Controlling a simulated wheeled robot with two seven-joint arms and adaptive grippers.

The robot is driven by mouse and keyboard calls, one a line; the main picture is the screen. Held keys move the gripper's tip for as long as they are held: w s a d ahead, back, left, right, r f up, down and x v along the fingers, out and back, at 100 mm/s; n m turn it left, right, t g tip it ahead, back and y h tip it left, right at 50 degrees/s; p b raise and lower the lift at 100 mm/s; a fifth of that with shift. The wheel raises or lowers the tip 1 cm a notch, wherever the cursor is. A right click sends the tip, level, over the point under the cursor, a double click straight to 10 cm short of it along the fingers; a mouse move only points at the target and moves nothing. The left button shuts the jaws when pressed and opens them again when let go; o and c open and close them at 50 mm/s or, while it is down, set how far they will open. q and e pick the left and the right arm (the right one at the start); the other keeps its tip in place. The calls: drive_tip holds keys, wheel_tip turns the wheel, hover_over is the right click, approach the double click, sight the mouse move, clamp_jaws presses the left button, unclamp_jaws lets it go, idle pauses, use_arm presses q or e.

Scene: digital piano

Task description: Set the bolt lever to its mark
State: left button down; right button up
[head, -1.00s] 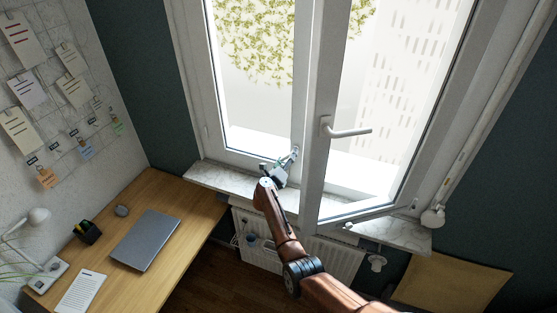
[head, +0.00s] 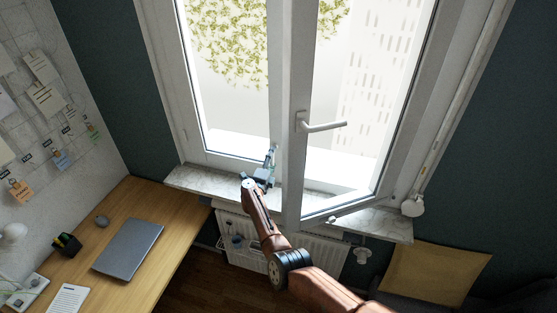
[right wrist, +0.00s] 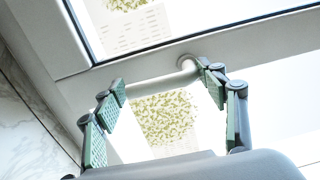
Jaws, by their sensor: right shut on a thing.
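The bolt lever (right wrist: 150,85) is a white bar in the right wrist view, running from a round pivot on the white window frame toward the left. My right gripper (right wrist: 166,92) has its green-padded fingers on either side of the lever and is shut on it, one finger near the pivot, the other near the free end. In the head view my right gripper (head: 270,158) is at the lower part of the left sash's frame, just above the sill, and hides most of the lever. I cannot make out the mark. My left gripper is not in view.
The right sash stands open into the room, with its handle (head: 322,126) right of my gripper. A marble sill (head: 205,181) and a radiator (head: 243,257) lie below. A desk with a laptop (head: 128,248) is at the left.

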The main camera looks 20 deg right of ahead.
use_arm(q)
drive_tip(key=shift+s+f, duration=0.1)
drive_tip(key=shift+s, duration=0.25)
use_arm(e)
drive_tip(key=shift+s+a+f+n, duration=0.1)
drive_tip(key=shift+s+f+n, duration=0.15)
drive_tip(key=shift+f, duration=0.45)
drive_tip(key=o, duration=1.5)
drive_tip(key=shift+w, duration=0.1)
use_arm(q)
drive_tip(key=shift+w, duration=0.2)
use_arm(e)
drive_tip(key=shift+r, duration=0.25)
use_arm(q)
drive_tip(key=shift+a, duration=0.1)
use_arm(e)
drive_tip(key=v, duration=0.7)
drive_tip(key=shift+a, duration=0.1)
